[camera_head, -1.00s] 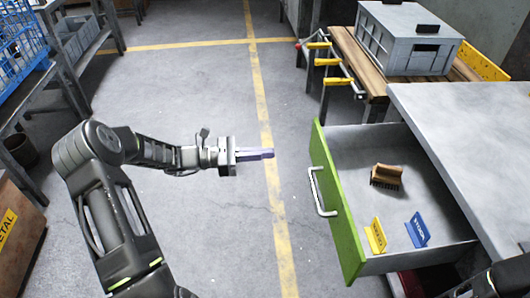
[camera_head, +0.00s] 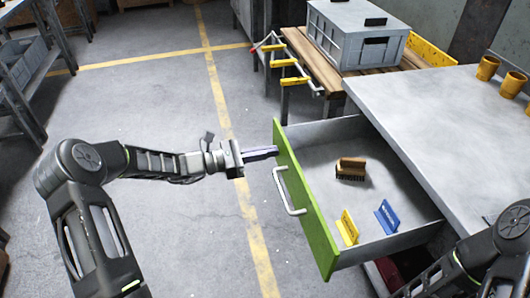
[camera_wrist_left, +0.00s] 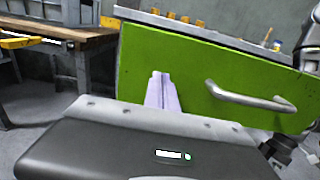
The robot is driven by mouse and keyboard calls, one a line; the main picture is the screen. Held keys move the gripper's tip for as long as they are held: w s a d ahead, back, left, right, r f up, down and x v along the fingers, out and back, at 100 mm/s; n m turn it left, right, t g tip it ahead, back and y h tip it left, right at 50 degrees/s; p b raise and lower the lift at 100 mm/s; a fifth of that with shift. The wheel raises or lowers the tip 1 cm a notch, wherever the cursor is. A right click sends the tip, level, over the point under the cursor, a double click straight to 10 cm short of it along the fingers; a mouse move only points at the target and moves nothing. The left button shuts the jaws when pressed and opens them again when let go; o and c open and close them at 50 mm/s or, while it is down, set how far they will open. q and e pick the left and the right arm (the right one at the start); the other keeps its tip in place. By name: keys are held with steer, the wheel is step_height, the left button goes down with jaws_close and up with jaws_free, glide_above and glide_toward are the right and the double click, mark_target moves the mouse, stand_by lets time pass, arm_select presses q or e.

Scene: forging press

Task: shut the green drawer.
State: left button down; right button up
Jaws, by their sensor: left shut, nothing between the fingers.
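The green drawer (camera_head: 305,200) stands well out of the grey-topped cabinet. Its green front has a silver bar handle (camera_head: 289,190). My left gripper (camera_head: 276,151) is shut and empty, its fingertips at or very near the upper far end of the green front. I cannot tell if they touch. In the left wrist view the shut fingers (camera_wrist_left: 162,92) point at the green front (camera_wrist_left: 200,75), left of the handle (camera_wrist_left: 250,97). My right arm shows at the lower right, but its gripper is not seen.
The drawer holds a brush (camera_head: 351,168), a yellow sign (camera_head: 348,227) and a blue sign (camera_head: 387,216). Yellow cups (camera_head: 487,68) stand on the grey worktop (camera_head: 440,120). A wooden bench (camera_head: 325,72) with a grey box (camera_head: 357,35) is behind. The floor left of the drawer is clear.

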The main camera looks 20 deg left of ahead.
arm_select(q)
steer(key=b, duration=0.4)
glide_above(349, 150)
steer(key=shift+s+a+f, duration=0.1)
steer(key=shift+s+a, duration=0.1)
steer(key=shift+s, duration=0.1)
steer(key=shift+w+d, duration=0.15)
steer(key=shift+d, duration=0.1)
steer(key=shift+r, duration=0.25)
steer(key=shift+d+r, duration=0.1)
